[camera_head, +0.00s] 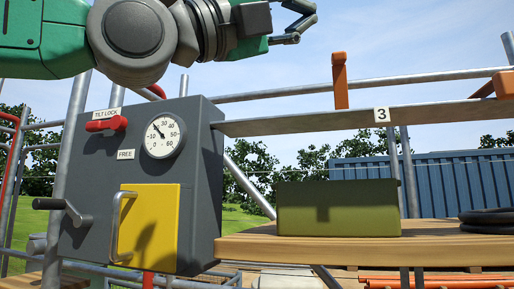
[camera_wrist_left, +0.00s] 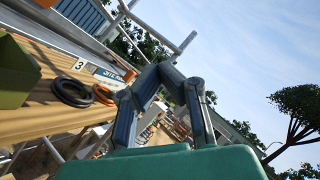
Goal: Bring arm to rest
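My left arm comes in from the upper left, green and grey. Its gripper (camera_head: 309,14) is high at the top of the head view, above and right of the grey control box. The same gripper (camera_wrist_left: 163,74) shows in the left wrist view with its jointed fingers bent in and their tips together. Nothing shows between them, so it looks shut and empty. It touches nothing that I can see. My right gripper is in neither view.
The grey box (camera_head: 87,190) carries a red tilt-lock handle (camera_head: 106,124), a gauge (camera_head: 164,135) and a yellow door (camera_head: 160,222) with a handle. A green box (camera_head: 350,222) and dark coil (camera_head: 490,217) lie on the wooden shelf (camera_head: 340,246). A metal rail marked 3 (camera_head: 300,123) runs above.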

